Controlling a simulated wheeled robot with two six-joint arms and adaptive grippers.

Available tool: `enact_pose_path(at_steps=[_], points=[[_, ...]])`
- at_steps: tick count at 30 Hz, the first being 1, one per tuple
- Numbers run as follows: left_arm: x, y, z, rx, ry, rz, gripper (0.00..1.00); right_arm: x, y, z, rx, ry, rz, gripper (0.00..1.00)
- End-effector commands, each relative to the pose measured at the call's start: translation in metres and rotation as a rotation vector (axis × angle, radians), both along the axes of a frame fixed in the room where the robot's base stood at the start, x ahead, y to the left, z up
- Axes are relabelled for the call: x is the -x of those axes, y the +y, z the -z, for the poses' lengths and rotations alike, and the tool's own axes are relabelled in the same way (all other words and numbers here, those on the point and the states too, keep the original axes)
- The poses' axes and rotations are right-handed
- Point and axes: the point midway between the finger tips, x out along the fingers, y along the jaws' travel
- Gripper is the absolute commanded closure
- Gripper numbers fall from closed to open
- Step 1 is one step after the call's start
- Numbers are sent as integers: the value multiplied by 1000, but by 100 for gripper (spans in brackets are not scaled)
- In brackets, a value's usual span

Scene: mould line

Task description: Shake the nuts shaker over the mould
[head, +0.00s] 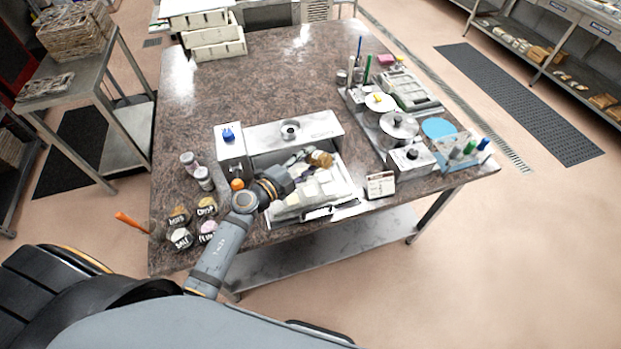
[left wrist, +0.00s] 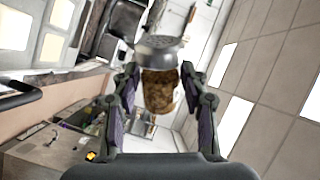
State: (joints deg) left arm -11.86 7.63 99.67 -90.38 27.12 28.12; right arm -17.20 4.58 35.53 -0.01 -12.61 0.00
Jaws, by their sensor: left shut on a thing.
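The nuts shaker (head: 320,158), a clear jar of brown bits, is in my left gripper (head: 302,163). In the left wrist view the shaker (left wrist: 160,92) sits between the two fingers (left wrist: 160,80), its pierced metal lid beyond the fingertips. It looks tilted in the head view, above the far side of the pale mould (head: 325,187). The mould lies in the open front of the white machine (head: 310,129). My left wrist and gripper hide part of the mould's left side. My right gripper is in neither view.
Two small jars (head: 204,178) and several labelled round containers (head: 180,238) stand at the left of the table. A small sign (head: 380,184) stands right of the mould. Discs, pens and a tray (head: 411,90) crowd the right side. The table's back middle (head: 290,75) is clear.

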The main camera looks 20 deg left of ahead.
Motion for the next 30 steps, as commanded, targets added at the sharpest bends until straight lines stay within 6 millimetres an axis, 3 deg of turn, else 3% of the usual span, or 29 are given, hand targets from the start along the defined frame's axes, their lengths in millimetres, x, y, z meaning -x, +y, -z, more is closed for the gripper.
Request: enact_pose_path(at_steps=[8, 14, 30], points=[[0, 0, 4, 0, 0, 0, 90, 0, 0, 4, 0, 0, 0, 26], [0, 0, 50, 2, 1, 0, 90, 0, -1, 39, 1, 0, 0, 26], [0, 0, 44, 0, -1, 0, 90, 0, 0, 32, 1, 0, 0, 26]])
